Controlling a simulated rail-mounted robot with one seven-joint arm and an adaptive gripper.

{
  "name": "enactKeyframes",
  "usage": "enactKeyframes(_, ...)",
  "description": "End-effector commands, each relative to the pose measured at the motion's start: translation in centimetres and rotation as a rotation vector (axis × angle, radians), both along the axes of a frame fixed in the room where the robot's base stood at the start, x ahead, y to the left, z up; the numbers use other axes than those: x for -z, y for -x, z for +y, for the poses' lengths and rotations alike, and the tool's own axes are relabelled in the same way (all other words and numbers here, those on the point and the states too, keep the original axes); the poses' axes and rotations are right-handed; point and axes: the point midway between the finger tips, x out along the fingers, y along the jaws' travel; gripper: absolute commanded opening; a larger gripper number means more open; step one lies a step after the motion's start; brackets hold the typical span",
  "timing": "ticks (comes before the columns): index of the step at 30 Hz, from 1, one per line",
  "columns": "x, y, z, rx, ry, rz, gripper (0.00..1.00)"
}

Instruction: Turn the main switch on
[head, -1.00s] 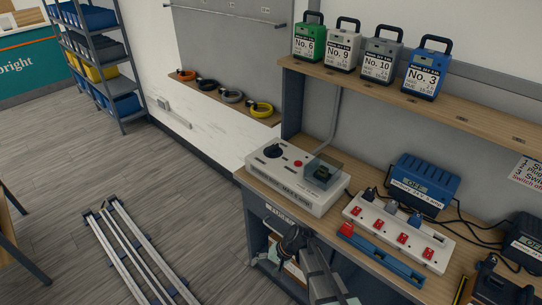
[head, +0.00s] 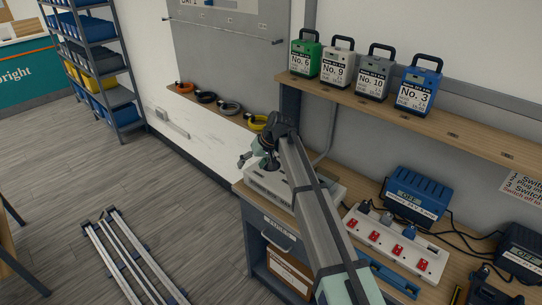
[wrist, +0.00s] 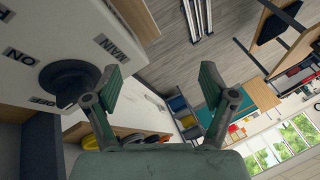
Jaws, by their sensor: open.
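The main switch is a round black knob (wrist: 68,78) on a white box, beside labels reading MAIN, ON and OFF in the wrist view. My left finger overlaps the knob's edge there, and its pointing direction is unclear. The white switch box (head: 268,189) stands at the bench's left end in the head view, largely covered by my arm. My gripper (head: 256,160) is above the left part of the box, hiding the knob. It also shows in the wrist view (wrist: 162,88), with its fingers spread and nothing between them. Contact with the knob cannot be told.
A white power strip (head: 397,243) with red switches lies right of my arm, before a blue charger (head: 416,193). A shelf (head: 440,127) with several handled packs runs above the bench. Colored rings (head: 230,108) sit on a ledge behind.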

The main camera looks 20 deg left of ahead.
Motion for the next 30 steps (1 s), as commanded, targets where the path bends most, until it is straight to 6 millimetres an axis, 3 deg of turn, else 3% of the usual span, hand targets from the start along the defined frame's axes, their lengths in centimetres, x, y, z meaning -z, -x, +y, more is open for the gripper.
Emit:
enactKeyframes(1, -2.6, -1.8, -1.5, -0.052, 0.016, -0.068, 0.83)
enactKeyframes(6, -9.0, -5.6, -6.4, -0.229, 0.091, -0.253, 0.83)
enactKeyframes(9, -11.3, -6.8, -8.3, -0.299, 0.127, -0.316, 0.83)
enactKeyframes(12, -12.3, -7.4, -9.3, -0.335, 0.146, -0.347, 0.83)
enactKeyframes(20, -10.6, -7.8, -8.7, -0.347, 0.152, -0.354, 0.83)
enactKeyframes(30, -4.7, -8.6, -6.4, -0.346, 0.152, -0.353, 0.83)
